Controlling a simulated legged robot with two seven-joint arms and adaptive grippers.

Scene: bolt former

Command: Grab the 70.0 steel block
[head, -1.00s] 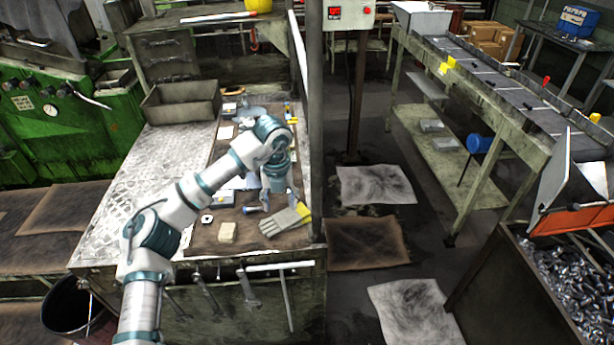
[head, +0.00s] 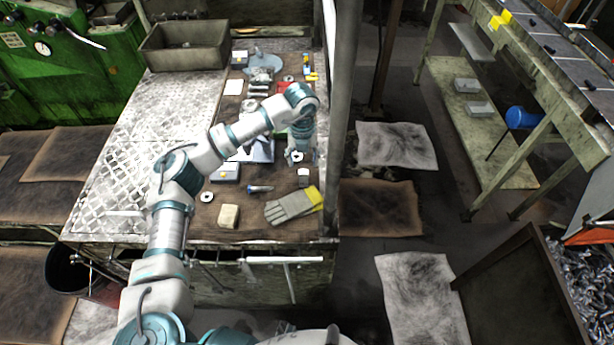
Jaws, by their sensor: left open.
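A small pale grey block (head: 303,178) stands on the brown mat of the workbench, just in front of my left gripper. No marking on it is readable, so I cannot tell whether it is the 70.0 steel block. My left gripper (head: 297,160) points down over the right side of the mat, open, with the block close to its fingertips. I cannot tell whether they touch. A pale ring shows at the fingers. My right gripper is not in view.
Around the gripper lie grey-and-yellow gloves (head: 290,206), a bolt (head: 260,189), a beige block (head: 228,216) and a grey box (head: 225,172). A metal post (head: 338,110) rises at the bench's right edge. A grey bin (head: 185,45) stands at the back. The bench's left plate (head: 140,150) is clear.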

